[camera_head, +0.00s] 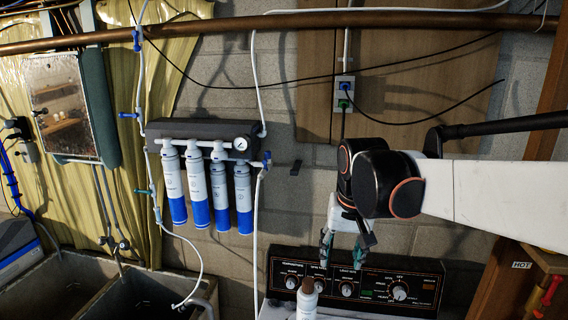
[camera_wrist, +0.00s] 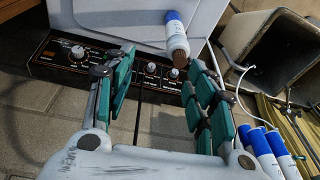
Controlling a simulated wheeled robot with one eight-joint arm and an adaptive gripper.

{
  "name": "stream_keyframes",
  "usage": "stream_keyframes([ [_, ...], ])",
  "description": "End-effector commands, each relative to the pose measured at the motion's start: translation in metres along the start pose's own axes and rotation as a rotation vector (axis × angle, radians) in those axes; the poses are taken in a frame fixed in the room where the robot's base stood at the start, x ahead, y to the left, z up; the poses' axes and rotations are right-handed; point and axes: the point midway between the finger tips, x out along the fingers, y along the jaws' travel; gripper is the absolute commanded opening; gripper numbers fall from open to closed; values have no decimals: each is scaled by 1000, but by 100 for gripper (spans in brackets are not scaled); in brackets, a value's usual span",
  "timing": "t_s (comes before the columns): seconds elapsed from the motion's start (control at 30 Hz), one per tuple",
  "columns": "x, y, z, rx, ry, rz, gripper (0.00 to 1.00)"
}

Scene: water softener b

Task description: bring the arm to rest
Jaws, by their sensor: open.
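My gripper (camera_head: 343,246) hangs from the end of my arm, pointing down above the black control panel of a white appliance. In the wrist view my gripper (camera_wrist: 160,90) has its two green-padded fingers wide apart with nothing between them. A white and blue bottle (camera_wrist: 177,36) with a brown cap stands on the appliance top, beyond the fingers and apart from them. Its upper part (camera_head: 307,298) also shows at the bottom of the head view, below and left of my gripper.
The control panel (camera_head: 354,284) lies below my gripper. A filter unit (camera_head: 205,130) with several white and blue cartridges hangs on the wall at left. A sink (camera_head: 130,290) is at lower left. Copper pipe (camera_head: 300,22), cables and an outlet (camera_head: 344,92) are on the wall behind.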

Motion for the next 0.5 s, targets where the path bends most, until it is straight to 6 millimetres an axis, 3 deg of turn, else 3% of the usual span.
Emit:
stream_keyframes([
  [0.2,-16,25,40,-23,86,-12,51],
  [0.5,-24,54,94,-57,206,-18,51],
])
